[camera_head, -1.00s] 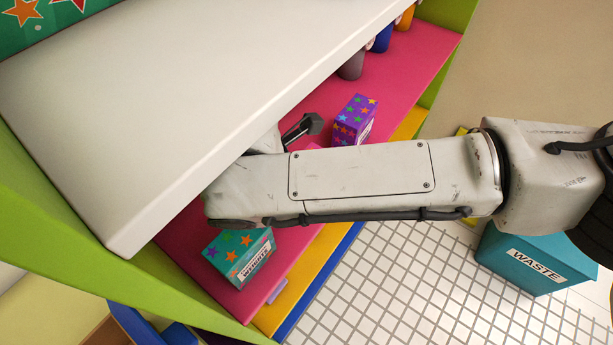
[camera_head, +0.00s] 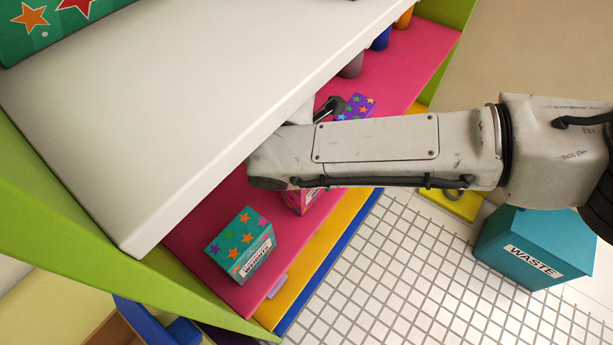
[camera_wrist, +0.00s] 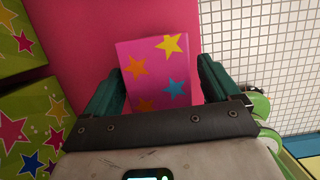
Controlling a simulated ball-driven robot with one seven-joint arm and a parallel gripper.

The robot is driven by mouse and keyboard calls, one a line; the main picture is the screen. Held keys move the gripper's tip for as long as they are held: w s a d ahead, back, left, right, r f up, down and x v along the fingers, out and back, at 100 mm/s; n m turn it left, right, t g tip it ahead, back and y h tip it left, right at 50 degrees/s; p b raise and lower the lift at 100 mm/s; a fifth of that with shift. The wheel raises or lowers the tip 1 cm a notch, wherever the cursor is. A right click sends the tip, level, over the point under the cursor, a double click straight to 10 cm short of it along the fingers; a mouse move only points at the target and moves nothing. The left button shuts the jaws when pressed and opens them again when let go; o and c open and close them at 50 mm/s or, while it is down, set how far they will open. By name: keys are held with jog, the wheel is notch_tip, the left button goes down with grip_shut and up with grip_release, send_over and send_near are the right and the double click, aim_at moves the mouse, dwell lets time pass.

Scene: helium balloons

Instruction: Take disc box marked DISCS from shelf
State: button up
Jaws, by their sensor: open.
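A pink box with yellow, orange and blue stars (camera_wrist: 155,75) sits between the two dark green fingers of my gripper (camera_wrist: 160,66) in the wrist view. The fingers are apart, with a small gap showing beside the box. In the head view the pink box (camera_head: 300,200) shows only in part below my arm, on the pink shelf (camera_head: 205,215). No DISCS label is readable in either view, so I cannot confirm this box's marking. My gripper is hidden in the head view by my arm and the white top.
A teal starred box (camera_head: 240,243), its label seemingly WEIGHTS, stands left on the shelf. A purple starred box (camera_head: 357,105) is partly behind my arm. Green starred boxes (camera_wrist: 30,125) stand left in the wrist view. The white upper board (camera_head: 170,110) overhangs. A WASTE bin (camera_head: 525,245) stands right.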

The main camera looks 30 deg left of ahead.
jog(key=shift+f, duration=0.25)
dwell(0.3)
jog(key=c, duration=1.2)
jog(key=shift+o, duration=0.2)
jog(key=shift+r, duration=0.15)
